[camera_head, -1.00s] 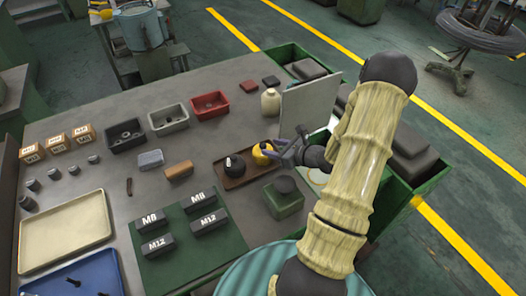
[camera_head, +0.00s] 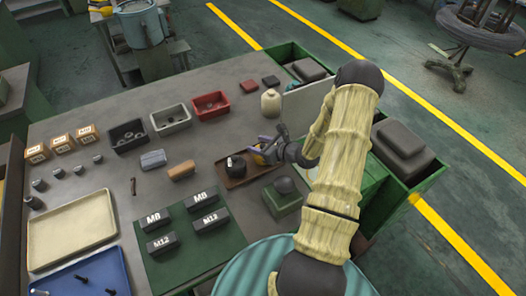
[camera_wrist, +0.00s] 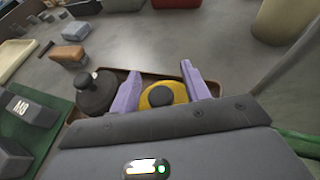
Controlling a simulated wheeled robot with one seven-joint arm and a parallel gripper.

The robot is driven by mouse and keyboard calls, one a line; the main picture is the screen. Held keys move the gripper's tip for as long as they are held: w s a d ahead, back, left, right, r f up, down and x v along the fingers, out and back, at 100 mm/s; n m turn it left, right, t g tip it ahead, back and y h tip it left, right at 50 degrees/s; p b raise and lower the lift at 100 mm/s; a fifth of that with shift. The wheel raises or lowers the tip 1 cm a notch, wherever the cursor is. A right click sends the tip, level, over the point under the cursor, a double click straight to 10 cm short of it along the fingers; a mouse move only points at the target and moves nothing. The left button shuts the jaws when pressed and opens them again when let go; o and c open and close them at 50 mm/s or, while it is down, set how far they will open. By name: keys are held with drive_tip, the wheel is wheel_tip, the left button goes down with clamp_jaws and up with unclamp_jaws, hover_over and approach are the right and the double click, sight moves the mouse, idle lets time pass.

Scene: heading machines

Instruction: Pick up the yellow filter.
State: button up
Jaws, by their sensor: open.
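The yellow filter (camera_wrist: 168,95) is round with a dark centre and sits on a brown tray (camera_wrist: 74,116). In the wrist view it lies between the two purple fingers of my gripper (camera_wrist: 163,92), which are apart on either side of it. I cannot tell whether either finger touches it. In the head view, the filter (camera_head: 259,157) is mostly hidden behind my gripper (camera_head: 268,146). A black round knobbed object (camera_wrist: 97,92) stands on the same tray, just left of the left finger.
A green block with a dark dome (camera_head: 283,197) stands in front of the tray (camera_head: 238,178). A cream bottle (camera_head: 271,102) and a pale upright panel (camera_head: 300,108) are behind. Labelled dark blocks (camera_head: 202,199) lie on a green mat to the left.

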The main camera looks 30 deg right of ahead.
idle(0.5)
clamp_jaws()
drive_tip(key=shift+r, duration=0.1)
wheel_tip(320, 180, up, 18)
drive_tip(key=b, duration=0.2)
drive_tip(key=shift+b, duration=0.4)
